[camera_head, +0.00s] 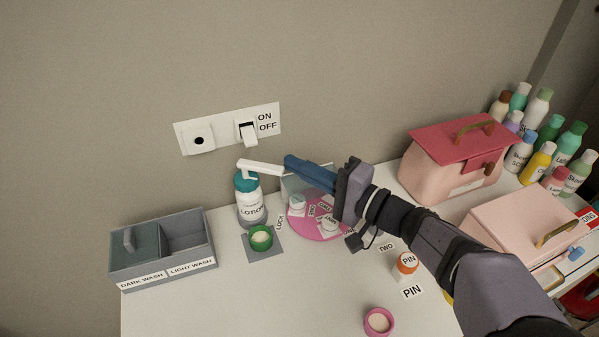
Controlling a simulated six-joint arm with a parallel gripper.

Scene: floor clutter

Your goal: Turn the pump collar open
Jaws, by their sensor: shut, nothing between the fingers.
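The lotion bottle (250,208) stands upright near the wall, with a teal pump collar (246,183) at its neck. A white, spout-like bar (262,167) runs from above the collar to the right. It meets the tip of my blue gripper (288,163) in the picture; I cannot tell whether they touch. My gripper reaches in from the right at about pump height, with its fingers shut and nothing held. How far the collar is turned does not show clearly. A LOCK label (280,221) lies beside the bottle.
A grey divided bin (163,286) stands left. A green-rimmed cup (261,238) sits just before the bottle. A pink round tray (305,232) lies under my gripper. Pink boxes (455,175) and several bottles crowd the right. The front left counter is clear.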

